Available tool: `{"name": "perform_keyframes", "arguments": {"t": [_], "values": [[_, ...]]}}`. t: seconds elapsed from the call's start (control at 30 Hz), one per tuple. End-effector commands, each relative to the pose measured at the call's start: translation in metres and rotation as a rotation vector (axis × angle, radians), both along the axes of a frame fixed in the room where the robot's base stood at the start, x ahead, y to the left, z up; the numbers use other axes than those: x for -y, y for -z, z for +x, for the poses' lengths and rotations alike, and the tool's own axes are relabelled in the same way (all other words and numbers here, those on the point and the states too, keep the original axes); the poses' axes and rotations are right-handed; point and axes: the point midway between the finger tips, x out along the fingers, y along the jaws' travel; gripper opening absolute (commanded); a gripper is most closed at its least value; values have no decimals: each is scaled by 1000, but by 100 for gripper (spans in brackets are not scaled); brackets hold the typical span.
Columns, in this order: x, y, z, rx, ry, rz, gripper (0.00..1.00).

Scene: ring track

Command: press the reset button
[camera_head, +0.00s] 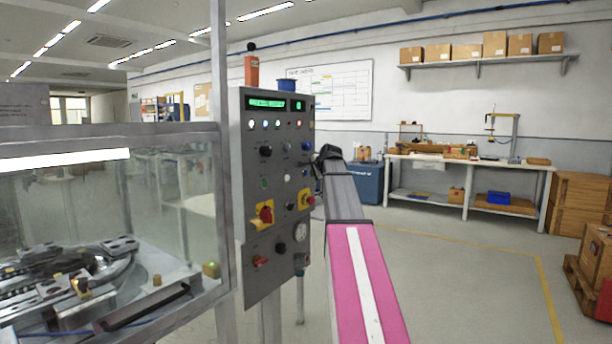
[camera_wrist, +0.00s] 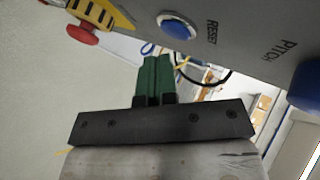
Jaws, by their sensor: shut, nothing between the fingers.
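The reset button (camera_wrist: 178,25) is a round blue cap in a pale ring on the grey panel, with the word RESET printed beside it. It shows near the top of the wrist view. My gripper (camera_wrist: 156,62) has green fingers held together, with nothing between them. Its tips lie just below and slightly left of the button in the wrist view, apart from it in the picture. The distance to the panel face is hard to tell. In the head view my dark wrist (camera_head: 328,154) is at the right edge of the control panel (camera_head: 262,190), and my fingers are hidden.
A red button (camera_wrist: 82,34) on a yellow plate and a blue PITCH knob (camera_wrist: 306,84) flank the reset button. A glass-walled machine (camera_head: 165,250) stands left of the panel. A workbench (camera_head: 470,162) stands at the back right. The floor on the right is mostly clear.

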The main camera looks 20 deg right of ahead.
Motion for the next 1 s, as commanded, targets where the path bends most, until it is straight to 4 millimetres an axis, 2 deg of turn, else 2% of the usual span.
{"name": "perform_keyframes", "arguments": {"t": [1.0], "values": [[-7,0,9,0,0,0,0]]}}
